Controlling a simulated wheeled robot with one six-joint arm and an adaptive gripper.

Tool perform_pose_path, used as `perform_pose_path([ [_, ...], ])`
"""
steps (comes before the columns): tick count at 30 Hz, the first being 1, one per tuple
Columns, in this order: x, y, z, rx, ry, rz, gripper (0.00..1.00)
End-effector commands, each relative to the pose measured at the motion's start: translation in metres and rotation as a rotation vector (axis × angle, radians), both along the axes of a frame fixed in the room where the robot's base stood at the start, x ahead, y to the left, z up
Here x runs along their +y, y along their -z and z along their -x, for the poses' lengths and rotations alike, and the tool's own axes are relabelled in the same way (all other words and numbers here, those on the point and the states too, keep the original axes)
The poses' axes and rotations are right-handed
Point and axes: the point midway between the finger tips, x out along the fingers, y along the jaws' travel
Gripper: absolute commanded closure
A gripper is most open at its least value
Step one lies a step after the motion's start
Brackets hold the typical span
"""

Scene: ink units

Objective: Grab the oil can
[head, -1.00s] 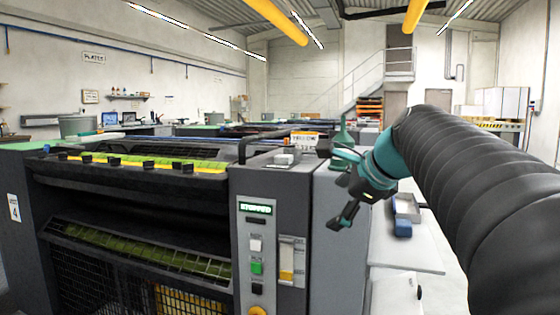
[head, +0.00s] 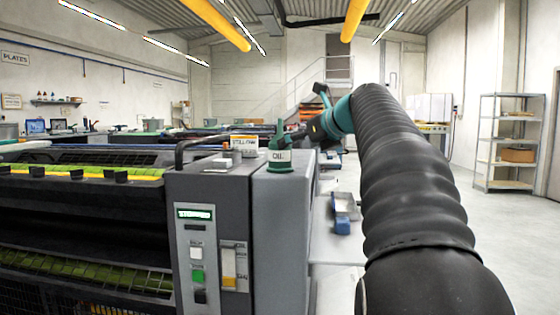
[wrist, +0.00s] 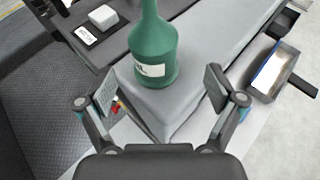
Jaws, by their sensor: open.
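The green oil can (head: 280,157) has a white label and a thin spout. It stands upright on the grey top of the press's end cabinet in the head view. In the wrist view the oil can (wrist: 153,50) stands just ahead of my gripper (wrist: 162,90), near the cabinet corner. The gripper's two fingers are spread apart, one to each side of the can's lower part, with nothing between the pads. In the head view my gripper (head: 318,112) is partly hidden by my arm, to the right of and above the can.
A white block (wrist: 103,17) and a label card sit left of the can. A side table (head: 325,220) with an open metal tray (wrist: 274,73) lies lower right. The press control panel (head: 205,240) is at the left.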

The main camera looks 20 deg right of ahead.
Motion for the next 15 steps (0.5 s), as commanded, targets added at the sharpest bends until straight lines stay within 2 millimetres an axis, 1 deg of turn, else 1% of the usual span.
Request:
perform_pose_path([
  [1, 0.002, 0.002, -0.006, 0.0, -0.002, 0.0, 0.07],
  [3, 0.003, 0.004, -0.011, -0.001, 0.0, 0.001, 0.07],
  [11, 0.007, 0.008, -0.023, 0.001, -0.001, 0.001, 0.07],
  [15, 0.016, 0.01, -0.039, 0.001, -0.004, 0.002, 0.07],
])
